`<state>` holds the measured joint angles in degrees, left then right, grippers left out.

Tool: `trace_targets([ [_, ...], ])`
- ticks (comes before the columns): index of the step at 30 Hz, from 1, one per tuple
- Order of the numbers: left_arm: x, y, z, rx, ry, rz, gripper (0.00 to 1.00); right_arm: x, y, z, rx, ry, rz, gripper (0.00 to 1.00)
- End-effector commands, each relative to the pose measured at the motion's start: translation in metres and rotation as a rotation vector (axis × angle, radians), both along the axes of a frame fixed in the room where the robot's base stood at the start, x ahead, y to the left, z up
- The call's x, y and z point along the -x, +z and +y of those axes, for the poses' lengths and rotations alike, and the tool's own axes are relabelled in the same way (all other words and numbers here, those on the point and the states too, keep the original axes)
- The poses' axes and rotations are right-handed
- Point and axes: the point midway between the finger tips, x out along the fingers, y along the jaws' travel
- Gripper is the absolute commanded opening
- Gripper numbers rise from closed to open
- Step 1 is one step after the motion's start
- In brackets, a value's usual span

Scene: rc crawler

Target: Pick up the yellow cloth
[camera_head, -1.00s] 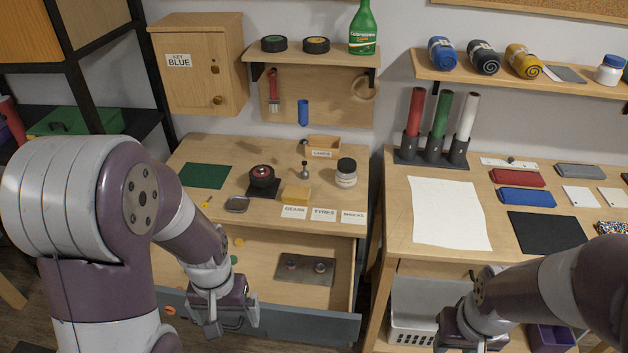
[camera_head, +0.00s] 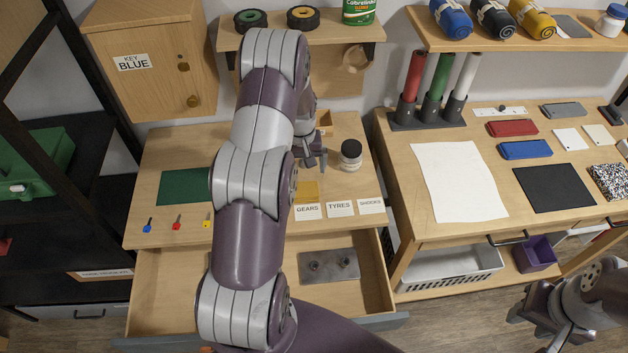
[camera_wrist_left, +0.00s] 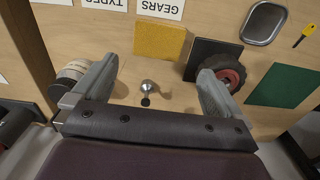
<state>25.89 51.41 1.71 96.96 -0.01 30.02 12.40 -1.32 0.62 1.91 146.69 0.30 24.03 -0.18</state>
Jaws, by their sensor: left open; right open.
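A flat yellow square (camera_head: 306,191), which looks like a cloth or sponge, lies on the left workbench behind the paper labels. It also shows in the left wrist view (camera_wrist_left: 160,42). A rolled yellow cloth (camera_head: 531,19) lies on the upper right shelf. My left gripper (camera_head: 316,158) is open and empty over the bench, beyond the yellow square and beside the dark-lidded jar. In the left wrist view its fingers (camera_wrist_left: 155,78) stand either side of a small metal ball-topped part (camera_wrist_left: 147,88), with the yellow square ahead. My right gripper (camera_head: 533,322) is open and low at the right, apart from both yellow things.
The jar (camera_head: 351,156) stands close to my left gripper. A dark wheel (camera_wrist_left: 228,72) on a black pad is beside the yellow square. A drawer (camera_head: 365,290) is open below the bench. My left arm hides part of the bench.

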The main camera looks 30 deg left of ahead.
Motion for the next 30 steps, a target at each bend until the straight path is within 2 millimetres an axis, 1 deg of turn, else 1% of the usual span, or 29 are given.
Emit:
trace_targets([
  [1,0.001,-0.008,-0.001,0.002,-0.001,0.005,1.00,0.000,0.009,0.000,0.000,0.000,0.000,0.43],
  [3,0.001,-0.024,-0.001,0.001,-0.001,0.003,1.00,0.000,0.013,0.000,0.000,0.000,-0.001,0.43],
  [6,0.000,-0.040,0.000,0.001,-0.002,0.001,1.00,0.000,0.017,0.000,0.000,0.000,-0.001,0.43],
  [8,0.000,-0.046,0.000,0.000,-0.002,0.000,1.00,0.000,0.018,0.000,0.000,0.000,-0.001,0.43],
  [11,0.000,-0.057,-0.001,0.001,-0.002,0.002,1.00,0.000,0.029,0.000,0.000,0.000,-0.001,0.43],
  [14,0.000,-0.073,-0.001,0.001,-0.002,0.002,1.00,0.000,0.041,0.000,0.000,0.000,-0.001,0.43],
  [16,-0.001,-0.087,-0.001,0.001,-0.003,0.001,1.00,0.000,0.043,0.000,0.000,0.000,-0.001,0.43],
  [18,-0.001,-0.096,-0.001,0.000,-0.003,0.000,1.00,0.000,0.045,0.000,0.000,0.000,-0.001,0.43],
  [21,-0.001,-0.101,-0.001,-0.001,-0.003,-0.002,1.00,0.000,0.044,0.000,0.000,0.000,-0.001,0.43],
  [25,-0.001,-0.102,0.000,-0.001,-0.003,-0.002,1.00,0.000,0.043,0.000,0.000,0.000,0.000,0.43],
  [26,-0.001,-0.102,0.000,-0.001,-0.003,-0.002,0.97,0.000,0.043,0.000,0.000,0.000,0.000,0.43],
  [27,-0.001,-0.102,0.000,-0.001,-0.003,-0.002,0.84,0.000,0.043,0.000,0.000,0.000,0.000,0.43],
  [29,-0.001,-0.102,0.000,-0.001,-0.003,-0.002,0.64,0.000,0.043,0.000,0.000,0.000,0.000,0.43],
  [30,-0.001,-0.101,0.000,-0.001,-0.003,-0.002,0.60,0.000,0.043,0.000,0.000,0.000,0.000,0.43],
])
